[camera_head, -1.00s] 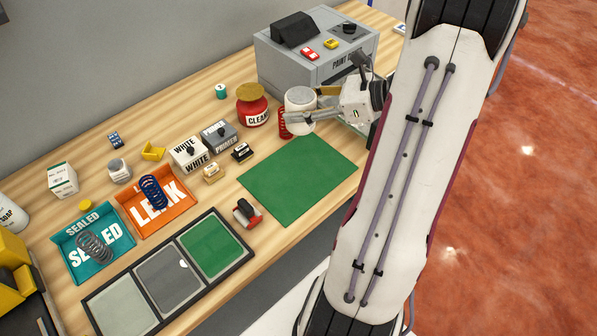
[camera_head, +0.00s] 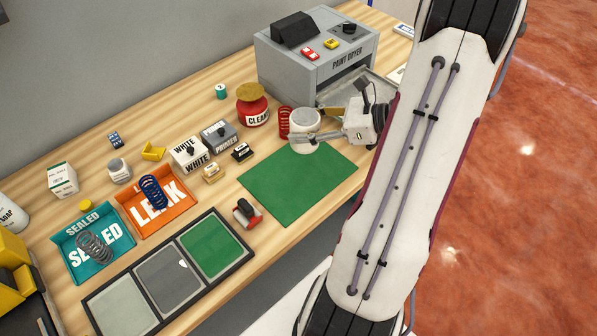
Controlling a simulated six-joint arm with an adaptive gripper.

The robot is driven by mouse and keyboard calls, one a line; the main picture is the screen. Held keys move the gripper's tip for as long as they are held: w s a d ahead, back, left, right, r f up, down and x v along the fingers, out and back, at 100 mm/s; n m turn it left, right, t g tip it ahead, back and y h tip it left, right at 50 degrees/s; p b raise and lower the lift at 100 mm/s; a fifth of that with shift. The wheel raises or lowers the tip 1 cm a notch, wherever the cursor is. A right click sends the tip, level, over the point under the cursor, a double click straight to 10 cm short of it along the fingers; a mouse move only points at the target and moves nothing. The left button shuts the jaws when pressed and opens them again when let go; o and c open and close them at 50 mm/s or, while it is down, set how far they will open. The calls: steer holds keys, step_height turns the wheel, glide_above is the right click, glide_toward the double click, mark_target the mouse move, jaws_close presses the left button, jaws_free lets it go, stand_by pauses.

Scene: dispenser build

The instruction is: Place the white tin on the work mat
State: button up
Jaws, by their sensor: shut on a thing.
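The white tin (camera_head: 305,122) is a white cylinder with a greyish top, at the back edge of the work mat. My gripper (camera_head: 306,134) reaches in from the right and is shut on the tin, with one finger across its front. The green work mat (camera_head: 292,182) lies flat and bare on the wooden table. The tin's base overlaps the mat's back edge in the picture; I cannot tell whether it touches the mat or hangs just above it.
A red spring (camera_head: 284,123) stands just left of the tin, and a red CLEAR jar (camera_head: 252,108) is beyond it. The grey paint dryer (camera_head: 318,55) is behind, its tray out near my gripper. A red-and-black tool (camera_head: 247,213) lies left of the mat.

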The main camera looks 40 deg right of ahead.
steer(key=shift+f, duration=0.1)
steer(key=shift+f, duration=2.8)
steer(key=shift+f, duration=2.05)
steer(key=shift+f, duration=0.1)
steer(key=o, duration=1.4)
steer(key=shift+f, duration=0.1)
steer(key=shift+r, duration=0.2)
steer(key=v, duration=1.2)
